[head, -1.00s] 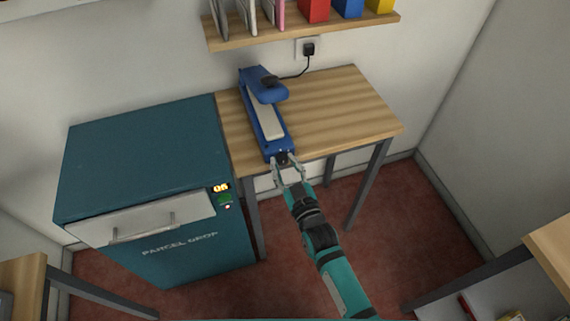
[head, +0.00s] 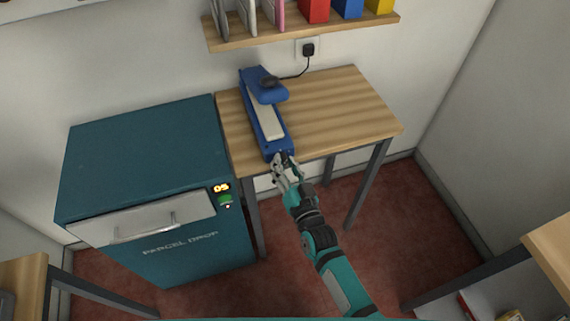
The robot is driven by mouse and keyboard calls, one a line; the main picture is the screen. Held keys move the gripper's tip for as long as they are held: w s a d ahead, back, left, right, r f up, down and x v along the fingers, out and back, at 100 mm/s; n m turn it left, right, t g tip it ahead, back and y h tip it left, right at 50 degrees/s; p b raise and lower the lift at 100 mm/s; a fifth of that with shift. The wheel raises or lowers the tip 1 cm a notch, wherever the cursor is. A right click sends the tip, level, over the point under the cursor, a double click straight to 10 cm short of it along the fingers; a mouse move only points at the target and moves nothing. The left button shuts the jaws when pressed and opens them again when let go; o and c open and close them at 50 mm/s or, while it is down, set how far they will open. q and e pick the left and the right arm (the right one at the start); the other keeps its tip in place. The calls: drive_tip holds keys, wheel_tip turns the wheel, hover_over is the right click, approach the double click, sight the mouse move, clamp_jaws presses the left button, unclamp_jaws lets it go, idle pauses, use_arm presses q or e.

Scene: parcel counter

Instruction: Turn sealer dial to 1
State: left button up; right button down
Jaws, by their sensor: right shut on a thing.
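The blue sealer (head: 266,118) lies lengthwise on the small wooden table, its front end at the table's front edge. Its dial is on that front end and is hidden behind my right gripper (head: 284,163), so I cannot read its setting. My right gripper is shut on the dial, with its wrist rolled so the fingers look slanted. My left gripper is not in view.
The teal parcel drop box (head: 145,160) stands left of the wooden table (head: 340,105), its display showing 05. The table's right part is clear. A shelf (head: 300,32) with binders hangs above, and a socket (head: 308,48) holds the sealer's plug.

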drive_tip(key=m, duration=0.5)
drive_tip(key=shift+f+m, duration=0.1)
drive_tip(key=shift+m, duration=0.2)
drive_tip(key=shift+b, duration=0.3)
drive_tip(key=c, duration=1)
unclamp_jaws()
drive_tip(key=v, duration=1.2)
drive_tip(key=shift+f, duration=0.1)
